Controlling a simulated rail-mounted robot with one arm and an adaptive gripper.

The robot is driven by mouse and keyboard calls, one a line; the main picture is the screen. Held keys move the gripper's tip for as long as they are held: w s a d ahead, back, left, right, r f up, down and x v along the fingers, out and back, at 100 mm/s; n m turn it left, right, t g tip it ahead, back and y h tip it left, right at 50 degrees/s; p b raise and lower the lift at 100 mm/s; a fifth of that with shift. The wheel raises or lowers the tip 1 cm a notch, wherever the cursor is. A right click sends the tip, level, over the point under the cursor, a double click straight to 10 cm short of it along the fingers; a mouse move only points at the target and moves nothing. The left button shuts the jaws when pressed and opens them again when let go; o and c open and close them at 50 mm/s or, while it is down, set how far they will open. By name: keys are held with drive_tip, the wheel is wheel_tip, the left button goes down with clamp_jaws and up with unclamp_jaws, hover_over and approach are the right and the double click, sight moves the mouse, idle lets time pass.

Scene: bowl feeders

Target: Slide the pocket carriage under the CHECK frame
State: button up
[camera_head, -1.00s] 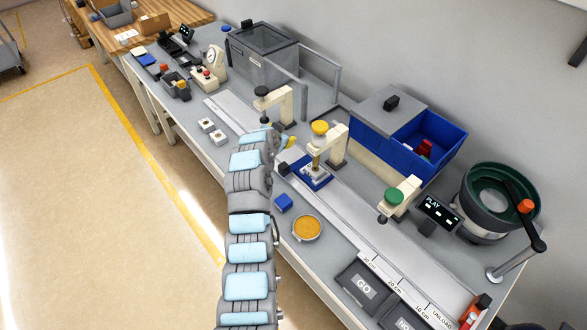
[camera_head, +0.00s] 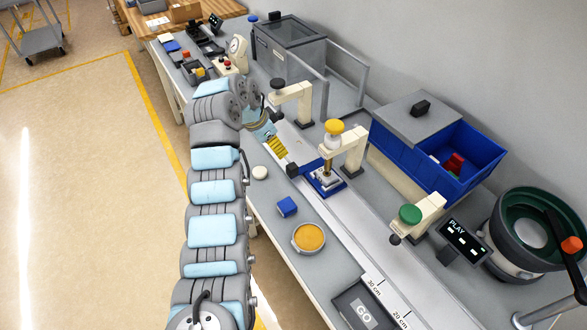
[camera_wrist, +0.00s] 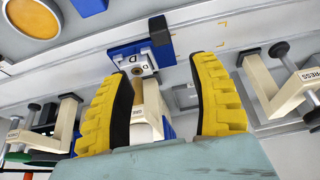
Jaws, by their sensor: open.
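The pocket carriage (camera_head: 326,184) is a blue block on the pale rail, below the yellow-knobbed cream frame (camera_head: 355,150). A black handle (camera_head: 292,170) sticks out at its left end. In the wrist view the carriage (camera_wrist: 128,50) and its handle (camera_wrist: 160,32) lie beyond the fingertips. My gripper (camera_wrist: 165,72) has yellow ribbed fingers spread apart, with nothing held. In the head view my gripper (camera_head: 277,147) is just above and left of the handle.
A black-knobbed frame (camera_head: 296,98) stands farther left along the rail (camera_head: 375,255), a green-knobbed frame (camera_head: 420,215) farther right. A blue cube (camera_head: 287,206), an orange dish (camera_head: 309,237) and a white disc (camera_head: 260,172) lie in front. A blue bin (camera_head: 450,165) stands behind.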

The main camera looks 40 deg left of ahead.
sight(291, 167)
drive_tip(key=b+x, duration=0.1)
drive_tip(key=x, duration=0.9)
drive_tip(key=shift+b+x, duration=0.3)
drive_tip(key=shift+x, duration=0.9)
drive_tip(key=shift+b+x, duration=1.3)
drive_tip(key=shift+b, duration=0.1)
drive_tip(key=shift+d, duration=0.1)
clamp_jaws()
